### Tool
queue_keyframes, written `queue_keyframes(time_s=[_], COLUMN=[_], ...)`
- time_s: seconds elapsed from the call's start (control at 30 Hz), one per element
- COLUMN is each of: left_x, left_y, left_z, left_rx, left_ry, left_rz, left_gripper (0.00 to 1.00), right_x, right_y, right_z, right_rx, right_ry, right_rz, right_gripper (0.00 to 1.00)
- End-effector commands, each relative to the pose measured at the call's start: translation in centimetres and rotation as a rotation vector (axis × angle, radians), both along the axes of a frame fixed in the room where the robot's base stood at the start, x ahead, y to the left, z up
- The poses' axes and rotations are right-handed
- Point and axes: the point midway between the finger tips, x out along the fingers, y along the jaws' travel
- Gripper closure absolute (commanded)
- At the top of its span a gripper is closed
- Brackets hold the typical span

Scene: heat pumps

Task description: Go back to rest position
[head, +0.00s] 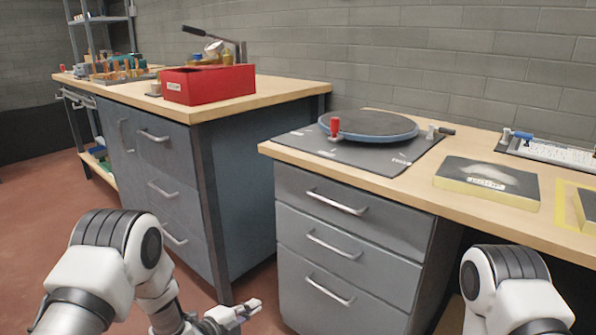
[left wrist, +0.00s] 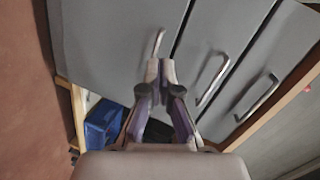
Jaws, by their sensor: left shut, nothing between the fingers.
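My left gripper (head: 246,308) is low in front of the workbenches in the head view, near the floor, between the two drawer cabinets. It is shut and empty. In the left wrist view its fingers (left wrist: 160,72) meet at the tips, in front of the grey drawer fronts (left wrist: 222,50). I cannot tell from this view how far the fingertips are from the drawers. My right arm (head: 510,285) shows at the lower right of the head view; its gripper is out of frame.
A red bin (head: 208,84) stands on the left bench. A round turntable (head: 368,125) and a dark foam-edged block (head: 487,182) are on the right bench. Drawer handles (head: 335,203) stick out. A blue bin (left wrist: 103,122) shows low in the wrist view. Red floor (head: 40,215) is clear at left.

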Motion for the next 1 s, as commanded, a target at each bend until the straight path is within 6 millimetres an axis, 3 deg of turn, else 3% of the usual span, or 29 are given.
queue_keyframes(time_s=[0.03, 0.1, 0.2, 0.27, 0.4, 0.6, 0.67, 0.7, 0.73, 1.0], left_x=[-3.0, -7.6, -15.0, -19.5, -28.8, -38.8, -39.5, -39.6, -39.5, -39.4], left_y=[1.0, 2.6, 4.9, 6.1, 8.4, 10.8, 11.1, 11.0, 11.0, 11.0], left_z=[-3.5, -7.7, -12.4, -14.2, -16.0, -15.0, -15.1, -14.0, -12.0, -2.7], left_rx=[-0.025, -0.075, -0.156, -0.202, -0.296, -0.457, -0.538, -0.585, -0.580, -0.578], left_ry=[0.142, 0.357, 0.666, 0.832, 1.134, 1.379, 1.391, 1.390, 1.390, 1.389], left_rz=[0.064, 0.183, 0.396, 0.540, 0.884, 1.456, 1.602, 1.654, 1.646, 1.637], left_gripper=[1.00, 1.00, 1.00, 1.00, 1.00, 1.00, 1.00, 1.00, 1.00, 1.00], right_x=[0.0, 0.0, 0.0, 0.0, 0.0, 0.0, 0.0, 0.0, -0.1, 0.0], right_y=[0.0, 0.0, 0.0, 0.0, 0.0, 0.0, 0.0, 0.0, 0.0, 0.0], right_z=[0.0, 0.0, 0.0, 0.0, 0.0, 0.0, 0.0, 1.0, 3.0, 12.4], right_rx=[0.000, 0.000, 0.000, 0.000, 0.000, 0.000, 0.000, 0.000, 0.000, 0.000], right_ry=[0.000, 0.000, 0.000, 0.000, 0.000, 0.000, 0.000, 0.001, 0.002, 0.000], right_rz=[0.000, 0.000, 0.000, 0.000, 0.000, 0.000, 0.000, 0.000, 0.000, 0.000], right_gripper=[0.26, 0.26, 0.26, 0.26, 0.26, 0.26, 0.26, 0.26, 0.26, 0.26])
